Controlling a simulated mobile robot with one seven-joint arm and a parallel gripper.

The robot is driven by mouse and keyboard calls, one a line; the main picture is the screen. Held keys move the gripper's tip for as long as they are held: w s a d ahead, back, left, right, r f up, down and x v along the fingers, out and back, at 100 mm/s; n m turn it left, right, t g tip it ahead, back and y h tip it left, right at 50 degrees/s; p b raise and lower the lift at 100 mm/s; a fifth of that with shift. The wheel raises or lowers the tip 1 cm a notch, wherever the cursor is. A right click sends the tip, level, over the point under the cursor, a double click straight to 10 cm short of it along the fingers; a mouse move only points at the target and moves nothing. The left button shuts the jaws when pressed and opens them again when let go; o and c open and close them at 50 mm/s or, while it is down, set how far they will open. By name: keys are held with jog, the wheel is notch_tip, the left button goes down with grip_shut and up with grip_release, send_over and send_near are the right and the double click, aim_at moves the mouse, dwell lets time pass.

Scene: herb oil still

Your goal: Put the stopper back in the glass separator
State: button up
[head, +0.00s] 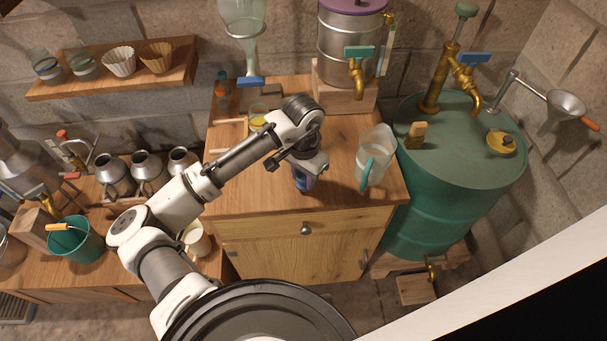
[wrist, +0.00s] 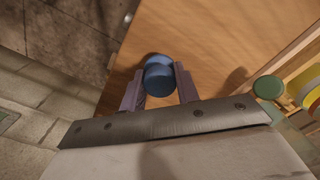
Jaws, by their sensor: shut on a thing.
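The glass separator (head: 243,30) stands upright at the back of the wooden cabinet, with a blue valve handle low on its stem. Its top is cut off by the frame edge, so I cannot see its mouth. My gripper (head: 304,178) is over the front middle of the cabinet top, in front of and to the right of the separator. It is shut on a small blue round piece, which looks like the stopper (wrist: 158,72). In the wrist view the piece sits between both fingers. The wrist view does not clearly show the separator.
A clear jug with a teal handle (head: 374,160) stands right of my gripper. A steel tank (head: 350,50) on a wooden block is behind. A beaker of yellow liquid (head: 258,118) is near the separator. A green drum (head: 450,190) stands at the right.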

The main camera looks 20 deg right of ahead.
jog(key=shift+f, duration=0.1)
jog(key=shift+f, duration=0.15)
jog(key=o, duration=1)
notch_tip(320, 180, up, 13)
jog(key=shift+f+b, duration=0.2)
jog(key=shift+b, duration=0.9)
